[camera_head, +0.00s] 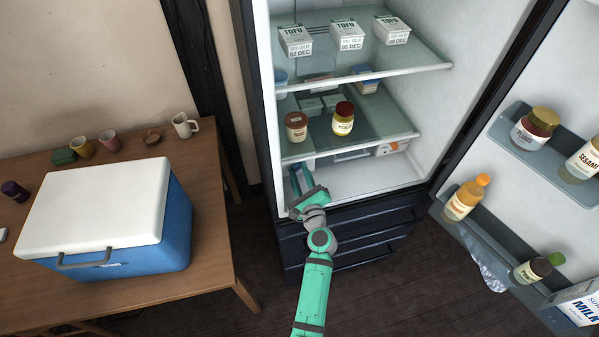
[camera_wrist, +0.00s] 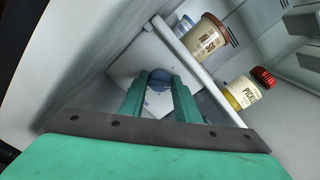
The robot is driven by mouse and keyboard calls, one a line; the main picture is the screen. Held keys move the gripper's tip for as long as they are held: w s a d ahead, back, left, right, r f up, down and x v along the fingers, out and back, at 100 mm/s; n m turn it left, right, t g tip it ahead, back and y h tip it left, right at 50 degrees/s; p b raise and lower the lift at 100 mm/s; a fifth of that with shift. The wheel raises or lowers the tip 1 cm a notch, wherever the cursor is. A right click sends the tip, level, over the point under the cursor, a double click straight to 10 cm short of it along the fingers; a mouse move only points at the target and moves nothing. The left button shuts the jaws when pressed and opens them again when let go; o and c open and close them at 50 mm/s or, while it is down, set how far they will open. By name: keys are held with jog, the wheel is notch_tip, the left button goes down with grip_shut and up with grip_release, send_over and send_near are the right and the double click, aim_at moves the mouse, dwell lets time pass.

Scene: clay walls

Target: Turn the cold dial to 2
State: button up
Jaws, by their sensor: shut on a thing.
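The cold dial (camera_wrist: 160,76) is a small blue-grey round knob on a pale plate (camera_wrist: 128,70) inside the fridge, with small dark marks by it. The marks are too small to read, so I cannot tell its setting. My gripper (camera_wrist: 159,88) has its two green fingers on either side of the dial, shut on it. In the head view my gripper (camera_head: 298,178) reaches into the lower left of the open fridge (camera_head: 375,181), below the lower shelf. The dial is hidden there.
The lower shelf (camera_head: 385,137), with a brown-lidded jar (camera_head: 296,126) and a red-lidded pickle jar (camera_head: 343,118), is just above my gripper. Tofu packs (camera_head: 347,35) stand higher. The open door's racks (camera_head: 478,237) are right; a blue cooler (camera_head: 177,222) is left.

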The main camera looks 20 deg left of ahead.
jog(key=shift+n, duration=0.6)
jog(key=o, duration=1)
jog(key=v, duration=1.1)
jog(key=shift+w, duration=0.1)
jog(key=shift+d, duration=0.15)
